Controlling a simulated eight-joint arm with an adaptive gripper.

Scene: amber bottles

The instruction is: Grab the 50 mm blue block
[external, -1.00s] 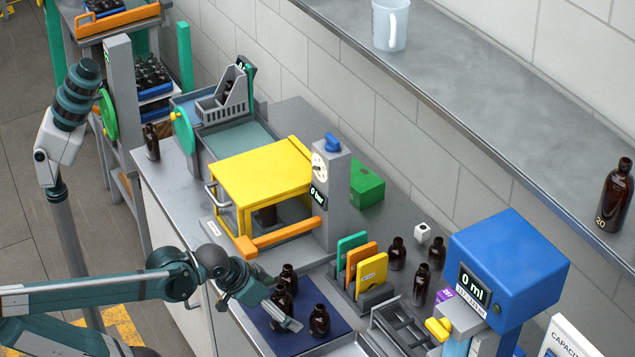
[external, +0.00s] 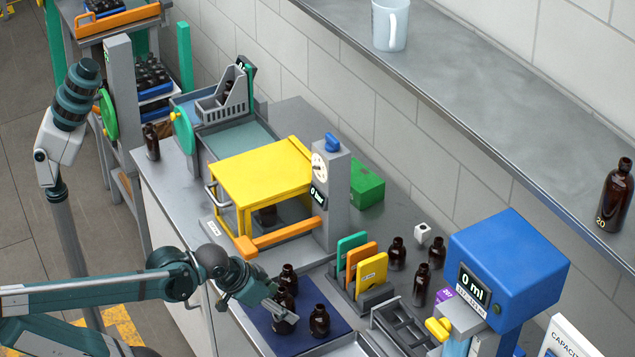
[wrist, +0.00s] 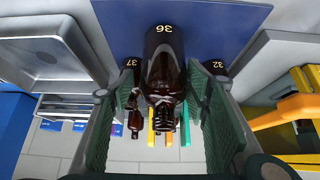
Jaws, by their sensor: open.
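I see no separate small blue block in either view. My gripper (external: 284,308) is over the mat among three amber bottles. In the wrist view, my gripper (wrist: 165,88) is open, with green pads either side of the bottle marked 36 (wrist: 165,65). I cannot tell whether the pads touch it. Bottle 37 (wrist: 131,75) is by the left finger; bottle 32 (wrist: 215,66) is partly hidden by the right finger.
A card rack (external: 372,298) stands right of the mat, with several amber bottles (external: 397,255) behind. A yellow press (external: 262,172) with an orange handle (external: 280,238) is behind my gripper. A green block (external: 367,184) sits by the wall. A metal tray (external: 350,346) borders the mat.

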